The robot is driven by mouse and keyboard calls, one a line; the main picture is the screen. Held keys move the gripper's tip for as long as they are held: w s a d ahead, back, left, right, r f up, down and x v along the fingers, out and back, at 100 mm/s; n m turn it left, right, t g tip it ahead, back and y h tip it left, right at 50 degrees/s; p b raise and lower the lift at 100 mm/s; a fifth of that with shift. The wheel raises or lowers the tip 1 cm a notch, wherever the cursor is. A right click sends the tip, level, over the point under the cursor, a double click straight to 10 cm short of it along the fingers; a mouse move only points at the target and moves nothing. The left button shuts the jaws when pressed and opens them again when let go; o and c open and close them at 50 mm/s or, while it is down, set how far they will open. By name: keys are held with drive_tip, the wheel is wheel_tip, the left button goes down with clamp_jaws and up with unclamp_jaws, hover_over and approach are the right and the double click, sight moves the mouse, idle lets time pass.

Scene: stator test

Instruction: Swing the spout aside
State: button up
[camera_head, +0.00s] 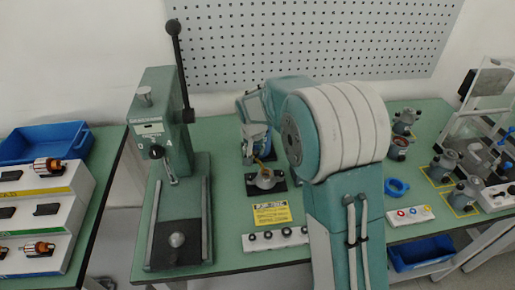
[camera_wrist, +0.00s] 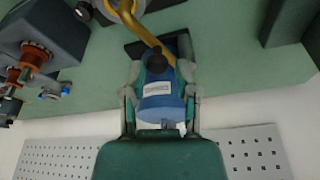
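The spout is a curved brass-coloured pipe (camera_wrist: 146,32) in the wrist view. It runs from a blue body with a white label (camera_wrist: 157,100) to above a round metal cup. In the head view a small part of the spout (camera_head: 266,151) shows above the cup (camera_head: 265,180). A black knob (camera_wrist: 157,63) sits near the root of the spout. My gripper (camera_wrist: 160,75) has its fingers apart, one on each side of the blue body and knob. I see no clear contact. In the head view my gripper (camera_head: 256,133) is partly hidden by my arm.
A green press (camera_head: 160,130) stands left of the spout. A yellow label (camera_head: 271,213) and a strip of knobs (camera_head: 275,238) lie in front of the cup. A blue ring (camera_head: 396,187) and several small fixtures are to the right. A pegboard (camera_head: 300,45) is behind.

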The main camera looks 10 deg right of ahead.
drive_tip(key=w+a, duration=0.3)
drive_tip(key=a, duration=0.5)
drive_tip(key=shift+w+a, duration=0.15)
drive_tip(key=shift+a, duration=0.05)
idle(1.0)
drive_tip(key=shift+d, duration=0.15)
idle(0.4)
drive_tip(key=shift+o, duration=1)
drive_tip(key=shift+r, duration=0.1)
